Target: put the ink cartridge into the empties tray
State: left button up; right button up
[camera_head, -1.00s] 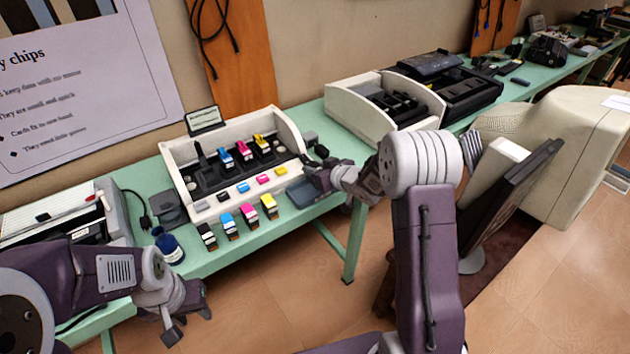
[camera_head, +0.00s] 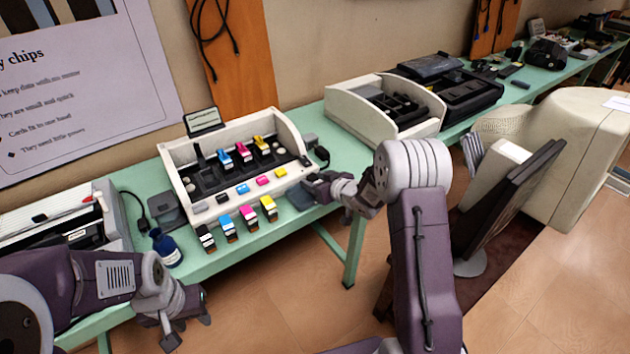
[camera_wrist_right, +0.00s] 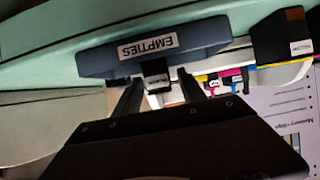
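The empties tray (camera_head: 299,196) is a shallow blue-grey tray at the right front of the bench display; its label reads EMPTIES in the right wrist view (camera_wrist_right: 205,38). My right gripper (camera_head: 315,187) is at the tray. In the right wrist view, the right gripper's fingers (camera_wrist_right: 160,78) flank a small black ink cartridge (camera_wrist_right: 157,84) with a white label, and appear closed on it. The cartridge overlaps the tray's edge in that view; I cannot tell whether it touches the tray. My left gripper (camera_head: 188,327) is open and empty, in front of the bench.
A white printer carriage display (camera_head: 180,155) holds cyan, magenta and yellow cartridges. Several cartridges stand in a row at its front, the yellow one (camera_head: 268,208) nearest the tray. A blue bottle (camera_head: 166,248) stands left.

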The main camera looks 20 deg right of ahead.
jog(key=shift+r, duration=0.1)
jog(key=shift+r, duration=0.25)
jog(key=p+v, duration=0.2)
jog(key=v, duration=1)
jog(key=s+a+f+m+g+h, duration=0.1)
jog(key=s+f+g, duration=0.1)
jog(key=s, duration=0.5)
jog(key=s+a+f+m+g+h, duration=0.1)
jog(key=s+f+g, duration=0.1)
jog(key=s+g, duration=0.3)
jog(key=s+a+f+m+g+h, duration=0.1)
jog(key=s+f+m+g+h, duration=0.1)
jog(key=s, duration=0.8)
jog(key=shift+s+a+f+g, duration=0.25)
jog(key=shift+f+g, duration=0.2)
jog(key=shift+g, duration=0.45)
